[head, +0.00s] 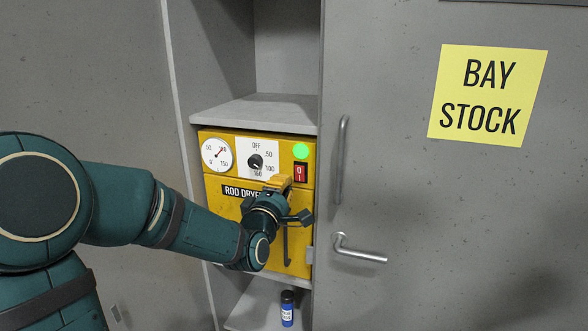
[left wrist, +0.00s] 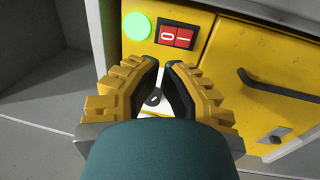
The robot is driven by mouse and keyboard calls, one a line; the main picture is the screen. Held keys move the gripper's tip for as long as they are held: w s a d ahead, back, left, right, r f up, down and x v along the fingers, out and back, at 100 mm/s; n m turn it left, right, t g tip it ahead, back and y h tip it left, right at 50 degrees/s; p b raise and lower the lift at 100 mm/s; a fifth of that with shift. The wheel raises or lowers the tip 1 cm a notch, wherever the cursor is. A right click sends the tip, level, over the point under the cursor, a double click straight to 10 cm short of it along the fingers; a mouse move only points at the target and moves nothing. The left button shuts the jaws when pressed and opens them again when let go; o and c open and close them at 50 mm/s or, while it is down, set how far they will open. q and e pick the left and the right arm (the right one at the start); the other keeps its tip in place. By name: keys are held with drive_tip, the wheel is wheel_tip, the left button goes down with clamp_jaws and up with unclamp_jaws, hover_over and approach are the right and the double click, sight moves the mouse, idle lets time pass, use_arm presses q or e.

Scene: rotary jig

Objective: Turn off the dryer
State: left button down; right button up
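The yellow rod dryer (head: 235,205) sits in a grey cabinet bay. Its front has a round gauge (head: 217,154), a black dial knob (head: 255,161) on a white scale, a green lit lamp (head: 301,151) and a red rocker switch (head: 300,173) marked 0 and I. The switch also shows in the left wrist view (left wrist: 177,34), beyond the fingertips; I cannot tell which side is pressed. My left gripper (head: 279,182) is in front of the panel, below and left of the switch. In the left wrist view its fingers (left wrist: 164,66) stand a narrow gap apart, empty. My right gripper is not in view.
A dark door handle (head: 285,245) is on the dryer's lower front. To the right is a grey door with an upright bar (head: 341,160) and a lever handle (head: 358,250). A blue bottle (head: 287,310) stands on the shelf below. The shelf above is empty.

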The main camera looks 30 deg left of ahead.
sight(298, 163)
use_arm(q)
drive_tip(key=p+x, duration=0.1)
drive_tip(key=x, duration=0.6)
drive_tip(key=shift+w, duration=0.2)
drive_tip(key=shift+w+a+r+g+p, duration=0.1)
drive_tip(key=shift+w+r+g+p, duration=0.15)
drive_tip(key=shift+w+g+p, duration=0.05)
drive_tip(key=shift+w+r+g+p, duration=0.15)
drive_tip(key=shift+r+g+p, duration=0.2)
drive_tip(key=shift+g+p, duration=0.2)
drive_tip(key=shift+f, duration=0.25)
drive_tip(key=shift+b, duration=0.3)
